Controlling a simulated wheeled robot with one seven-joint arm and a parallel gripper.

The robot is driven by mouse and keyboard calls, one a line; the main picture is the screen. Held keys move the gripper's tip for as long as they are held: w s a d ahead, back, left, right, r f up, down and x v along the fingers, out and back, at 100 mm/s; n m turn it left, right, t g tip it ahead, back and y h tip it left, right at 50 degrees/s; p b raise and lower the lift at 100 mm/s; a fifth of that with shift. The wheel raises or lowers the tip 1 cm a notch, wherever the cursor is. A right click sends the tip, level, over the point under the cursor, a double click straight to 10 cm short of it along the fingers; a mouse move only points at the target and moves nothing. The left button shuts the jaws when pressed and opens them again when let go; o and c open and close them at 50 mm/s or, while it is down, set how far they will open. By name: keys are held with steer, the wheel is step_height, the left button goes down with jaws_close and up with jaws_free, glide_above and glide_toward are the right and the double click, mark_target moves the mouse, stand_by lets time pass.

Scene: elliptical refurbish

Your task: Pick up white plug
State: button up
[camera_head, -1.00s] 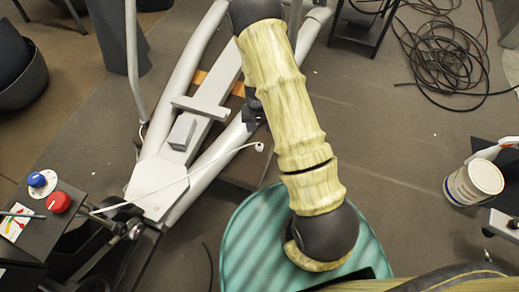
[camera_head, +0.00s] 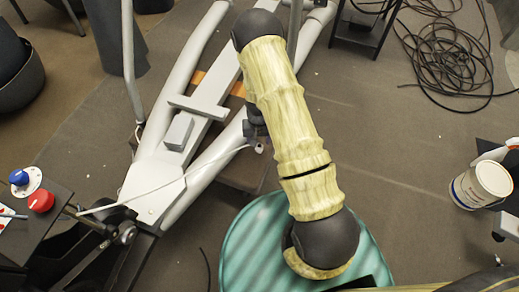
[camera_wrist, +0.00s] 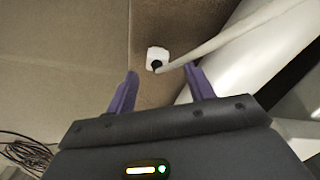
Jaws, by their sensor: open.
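The white plug (camera_wrist: 158,56) with a dark centre shows in the wrist view, just beyond and between the fingertips, with its white cable (camera_wrist: 215,42) running off to the upper right. In the head view the gripper is mostly hidden behind my arm, close to the plug.
A grey tubular machine frame (camera_head: 187,105) lies left of the plug. A teal striped round top (camera_head: 250,250) is below. Black cable coils (camera_head: 450,60) lie at upper right, a white bucket (camera_head: 480,186) at right. A black box with red and blue knobs (camera_head: 40,201) is at left.

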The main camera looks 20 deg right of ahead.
mark_target(259, 145)
steer(key=f, duration=0.1)
steer(key=f+b, duration=0.1)
steer(key=f, duration=0.1)
steer(key=f+b, duration=0.1)
steer(key=shift+s+f, duration=0.15)
steer(key=shift+s, duration=0.1)
steer(key=shift+c, duration=0.2)
steer(key=c, duration=1)
steer(key=shift+c, duration=0.2)
step_height(259, 145, up, 10)
steer(key=p, duration=0.5)
steer(key=shift+d, duration=0.1)
